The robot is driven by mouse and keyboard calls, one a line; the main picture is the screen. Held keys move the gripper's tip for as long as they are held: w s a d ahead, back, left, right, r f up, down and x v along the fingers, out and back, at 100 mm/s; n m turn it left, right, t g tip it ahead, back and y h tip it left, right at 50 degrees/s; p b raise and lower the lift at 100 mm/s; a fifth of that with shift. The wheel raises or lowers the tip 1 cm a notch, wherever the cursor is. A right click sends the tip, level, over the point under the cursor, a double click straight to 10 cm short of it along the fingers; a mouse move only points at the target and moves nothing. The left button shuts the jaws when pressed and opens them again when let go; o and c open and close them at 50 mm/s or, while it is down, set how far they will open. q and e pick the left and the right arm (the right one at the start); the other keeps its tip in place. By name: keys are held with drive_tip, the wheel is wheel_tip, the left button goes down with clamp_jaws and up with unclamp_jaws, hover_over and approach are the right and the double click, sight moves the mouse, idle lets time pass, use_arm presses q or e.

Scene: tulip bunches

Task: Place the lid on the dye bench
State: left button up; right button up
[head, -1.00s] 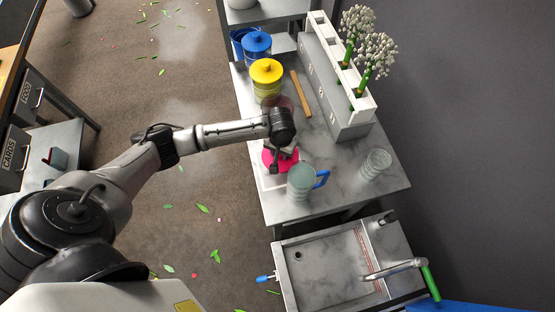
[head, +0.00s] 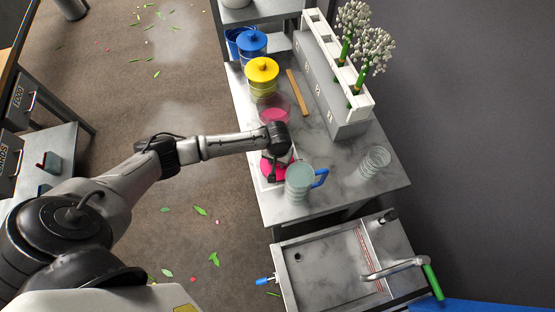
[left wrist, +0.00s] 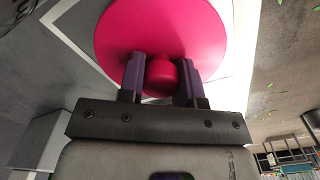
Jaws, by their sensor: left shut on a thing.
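The pink round lid (left wrist: 160,35) with its round knob is in my left gripper (left wrist: 161,82), whose two fingers are shut on the knob in the left wrist view. In the head view the lid (head: 268,171) is low over the near-left part of the grey marbled dye bench (head: 335,165), partly hidden by my left gripper (head: 277,161). A white-edged square (head: 261,184) lies under the lid. I cannot tell whether the lid touches it. A lidless glass jar with pink dye (head: 274,114) stands just behind. My right gripper is not in view.
A glass mug with a blue handle (head: 299,179) stands close right of the lid. Yellow-lidded (head: 262,71) and blue-lidded (head: 252,43) jars, a wooden stick (head: 297,92), a clear glass (head: 374,161) and a flower rack (head: 335,75) are on the bench. A sink (head: 335,265) is in front.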

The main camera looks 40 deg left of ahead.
use_arm(q)
drive_tip(key=o, duration=0.9)
drive_tip(key=shift+f, duration=0.15)
wheel_tip(320, 180, up, 12)
drive_tip(key=shift+r+p, duration=0.15)
drive_tip(key=shift+p, duration=1.1)
